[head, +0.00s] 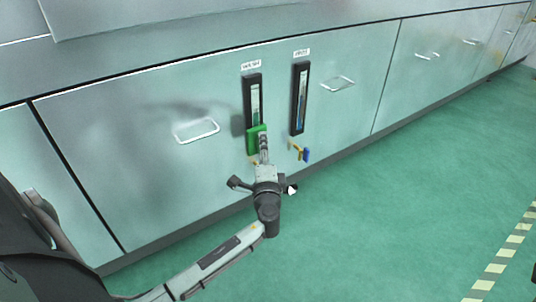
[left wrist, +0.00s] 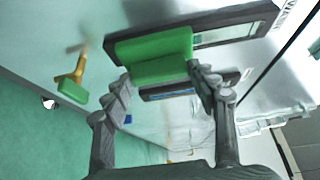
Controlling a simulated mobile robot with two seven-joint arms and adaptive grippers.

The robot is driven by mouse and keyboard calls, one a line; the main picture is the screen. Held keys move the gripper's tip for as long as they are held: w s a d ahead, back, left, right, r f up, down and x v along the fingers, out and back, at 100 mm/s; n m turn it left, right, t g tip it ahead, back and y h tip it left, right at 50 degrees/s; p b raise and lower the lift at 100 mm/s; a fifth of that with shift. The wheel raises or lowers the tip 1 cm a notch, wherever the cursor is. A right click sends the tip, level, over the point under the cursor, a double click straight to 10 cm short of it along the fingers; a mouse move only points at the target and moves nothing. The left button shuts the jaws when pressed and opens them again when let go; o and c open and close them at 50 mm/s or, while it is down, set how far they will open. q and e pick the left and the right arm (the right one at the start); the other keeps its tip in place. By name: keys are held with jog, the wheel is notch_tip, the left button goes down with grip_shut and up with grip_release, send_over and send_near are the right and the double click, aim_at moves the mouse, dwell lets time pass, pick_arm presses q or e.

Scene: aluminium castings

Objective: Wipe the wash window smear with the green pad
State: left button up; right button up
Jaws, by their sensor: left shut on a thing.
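The green pad (head: 252,144) is held in my left gripper (head: 262,136) at the lower end of the left, dark-framed wash window (head: 255,96). In the left wrist view the pad (left wrist: 152,45) sits between the two fingertips of my left gripper (left wrist: 160,75), which is shut on it. The pad overlaps the window's dark frame and hides the lower glass; I cannot tell whether it touches. The uncovered glass shows in the left wrist view (left wrist: 230,35). I cannot make out the smear clearly. My right gripper is not in view.
A second dark-framed window (head: 300,98) with a blue level stands to the right. A yellow valve with a blue handle (head: 305,154) is below it. A yellow valve with a green handle (left wrist: 72,90) is near the pad. Drawer handles (head: 196,130) protrude. The green floor is clear.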

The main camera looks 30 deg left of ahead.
aim_at(262, 126)
pick_arm(q)
jog(key=shift+w+a, duration=0.2)
jog(key=shift+a, duration=0.3)
jog(key=shift+w+a, duration=0.2)
jog(key=shift+a, duration=0.3)
dwell(0.7)
jog(key=shift+w+d+b, duration=0.9)
jog(key=shift+w, duration=0.95)
jog(key=shift+s+a+r+p, duration=0.3)
jog(key=shift+s+r+p, duration=0.3)
jog(key=shift+r+p, duration=0.45)
jog(key=shift+s+a+r+p, duration=0.35)
jog(key=shift+s+r+p, duration=0.3)
jog(key=shift+r+p, duration=0.4)
jog(key=shift+s+a+r+p, duration=0.3)
jog(key=shift+s+r+p, duration=0.3)
jog(key=shift+r+p, duration=0.45)
jog(key=shift+w+d+b, duration=0.25)
jog(key=shift+w+b, duration=0.3)
jog(key=shift+w+d+b, duration=0.2)
jog(key=shift+w+d, duration=0.1)
jog(key=shift+w, duration=0.4)
jog(key=shift+w+d+b, duration=0.2)
jog(key=shift+w+d, duration=0.05)
jog(key=shift+w, duration=0.4)
jog(key=shift+d, duration=0.1)
